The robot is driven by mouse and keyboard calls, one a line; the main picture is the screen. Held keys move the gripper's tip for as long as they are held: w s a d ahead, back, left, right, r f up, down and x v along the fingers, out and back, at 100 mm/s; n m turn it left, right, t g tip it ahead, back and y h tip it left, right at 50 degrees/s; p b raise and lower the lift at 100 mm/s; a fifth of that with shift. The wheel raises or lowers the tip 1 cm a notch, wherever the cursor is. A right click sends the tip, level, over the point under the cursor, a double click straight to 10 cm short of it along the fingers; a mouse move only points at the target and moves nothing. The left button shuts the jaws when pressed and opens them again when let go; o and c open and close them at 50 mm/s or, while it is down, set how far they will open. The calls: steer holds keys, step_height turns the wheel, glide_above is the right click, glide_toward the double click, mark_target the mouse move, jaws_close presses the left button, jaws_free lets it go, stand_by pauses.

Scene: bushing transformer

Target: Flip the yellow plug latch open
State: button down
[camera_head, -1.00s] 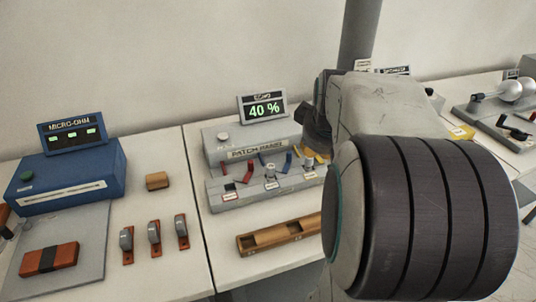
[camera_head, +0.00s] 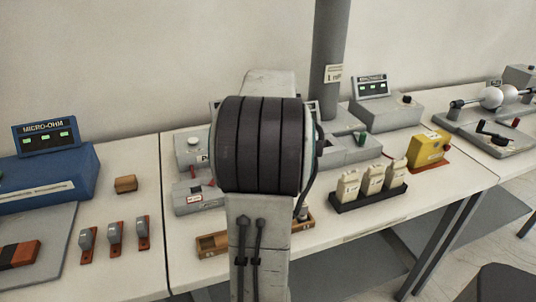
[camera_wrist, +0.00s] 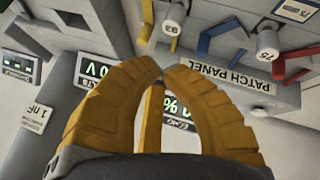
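The yellow latch (camera_wrist: 147,25) shows in the wrist view at the top, just beyond my fingertips. It belongs to the grey patch panel (camera_wrist: 245,84), whose label appears upside down at the right. My gripper (camera_wrist: 161,66) has two yellow fingers arching inward, tips almost together, close to the latch's near end; whether they touch it is unclear. A narrow yellow bar (camera_wrist: 152,117) shows between the fingers; I cannot tell whether it is latch or gripper. In the head view my arm covers most of the patch panel (camera_head: 190,200), the latch and my gripper.
The wrist view shows a blue latch (camera_wrist: 222,45), a red latch (camera_wrist: 205,15) and grey posts beside the yellow one. In the head view, a wooden tray (camera_head: 212,243) lies in front, white bottles (camera_head: 373,179) and a yellow box (camera_head: 427,148) stand right, and a grey column (camera_head: 329,60) rises behind.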

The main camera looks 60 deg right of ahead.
steer(key=shift+f, duration=0.1)
stand_by(0.3)
steer(key=shift+p+x, duration=1.3)
steer(key=shift+x, duration=3.65)
steer(key=shift+d+f+b, duration=0.1)
steer(key=shift+d+b, duration=0.05)
steer(key=shift+b, duration=0.5)
steer(key=shift+d+b, duration=0.4)
steer(key=shift+b, duration=0.75)
steer(key=shift+s+d+r+b, duration=0.2)
steer(key=shift+d+b, duration=0.2)
steer(key=shift+s+d+r+b, duration=0.2)
steer(key=shift+d+b, duration=0.15)
steer(key=shift+d, duration=0.05)
steer(key=shift+a+f+b, duration=0.1)
steer(key=shift+a+b, duration=0.25)
steer(key=shift+b, duration=0.25)
steer(key=shift+a, duration=0.25)
steer(key=shift+f, duration=0.1)
steer(key=shift+a, duration=0.1)
